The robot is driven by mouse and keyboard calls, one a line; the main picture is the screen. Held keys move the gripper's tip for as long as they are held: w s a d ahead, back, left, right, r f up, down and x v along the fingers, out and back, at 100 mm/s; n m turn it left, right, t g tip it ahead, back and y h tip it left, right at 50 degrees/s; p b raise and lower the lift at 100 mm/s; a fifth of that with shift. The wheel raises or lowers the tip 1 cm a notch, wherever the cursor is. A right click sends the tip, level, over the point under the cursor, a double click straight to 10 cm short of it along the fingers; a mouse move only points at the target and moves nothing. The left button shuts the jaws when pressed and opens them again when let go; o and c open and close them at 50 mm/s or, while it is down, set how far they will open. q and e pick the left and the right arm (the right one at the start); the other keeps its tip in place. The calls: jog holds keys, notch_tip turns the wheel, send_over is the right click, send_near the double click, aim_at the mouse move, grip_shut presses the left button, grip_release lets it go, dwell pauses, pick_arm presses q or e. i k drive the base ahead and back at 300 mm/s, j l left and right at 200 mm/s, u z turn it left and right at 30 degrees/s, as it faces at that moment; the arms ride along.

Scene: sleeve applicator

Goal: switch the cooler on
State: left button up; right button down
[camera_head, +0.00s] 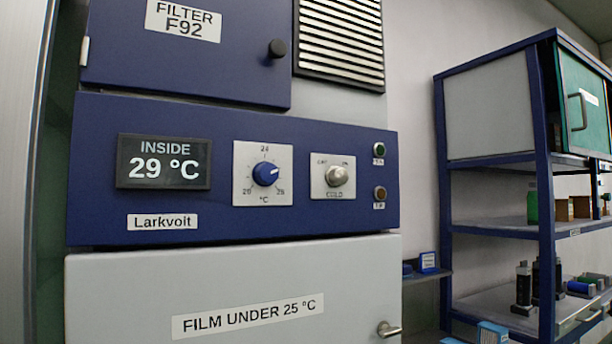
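The cooler is a cabinet with a blue control panel (220,222). Its display (164,162) reads "INSIDE 29 °C". A blue temperature dial (265,174) sits on a white plate with marks around 20 to 28 °C, its white pointer toward the upper right. To its right is a silver switch knob (337,176) on a plate marked "COLD", with small labels at its upper left and upper right. Which label it points to is hard to tell. A dark green lamp (379,149) and a brown lamp (380,193) both look unlit. Neither gripper is in view.
Below the panel is a closed grey door (240,290) labelled "FILM UNDER 25 °C", with a handle (388,329). Above is a blue filter door (190,60) with a black knob and a vent grille (340,40). A blue-framed shelf (544,200) stands at right.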

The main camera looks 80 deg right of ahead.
aim_at(335, 177)
jog(key=k+z, duration=0.15)
jog(key=z, duration=2.25)
